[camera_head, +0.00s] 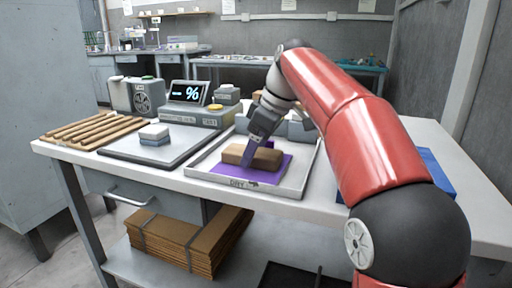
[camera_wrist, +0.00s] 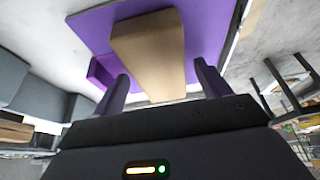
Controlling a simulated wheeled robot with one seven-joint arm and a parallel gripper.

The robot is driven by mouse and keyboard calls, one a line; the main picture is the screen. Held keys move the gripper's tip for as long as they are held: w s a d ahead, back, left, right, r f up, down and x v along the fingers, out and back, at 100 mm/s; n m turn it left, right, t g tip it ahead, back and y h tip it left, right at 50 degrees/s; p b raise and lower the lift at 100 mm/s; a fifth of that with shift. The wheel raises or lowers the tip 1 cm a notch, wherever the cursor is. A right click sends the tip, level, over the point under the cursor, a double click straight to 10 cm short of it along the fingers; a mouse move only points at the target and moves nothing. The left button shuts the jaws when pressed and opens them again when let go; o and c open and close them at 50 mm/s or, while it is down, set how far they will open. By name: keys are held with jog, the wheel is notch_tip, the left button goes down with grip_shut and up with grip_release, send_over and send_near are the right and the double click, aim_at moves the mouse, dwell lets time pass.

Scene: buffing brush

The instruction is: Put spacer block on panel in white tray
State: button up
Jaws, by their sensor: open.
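A tan block (camera_head: 265,160), which looks like the spacer block, lies flat on the purple panel (camera_head: 282,173) in the white tray (camera_head: 291,191). My gripper (camera_head: 247,155) is low over the tray at the block's left part, pointing down. In the wrist view my open gripper (camera_wrist: 160,88) has one dark finger on each side of the tan block (camera_wrist: 150,50). Gaps show between the fingers and the block there. The purple panel (camera_wrist: 88,30) lies behind the block. My wrist and fingers hide part of the block in the head view.
Left of the tray, a flat grey plate (camera_head: 183,150) carries a small white and grey block (camera_head: 154,134). Wooden slats (camera_head: 92,131) lie at the table's left end. A device with a lit display (camera_head: 187,92) and grey blocks stand behind. A blue item (camera_head: 437,174) lies at right.

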jog(key=shift+r, duration=0.1)
jog(key=p+v, duration=0.4)
jog(key=v, duration=0.8)
jog(key=shift+p, duration=0.35)
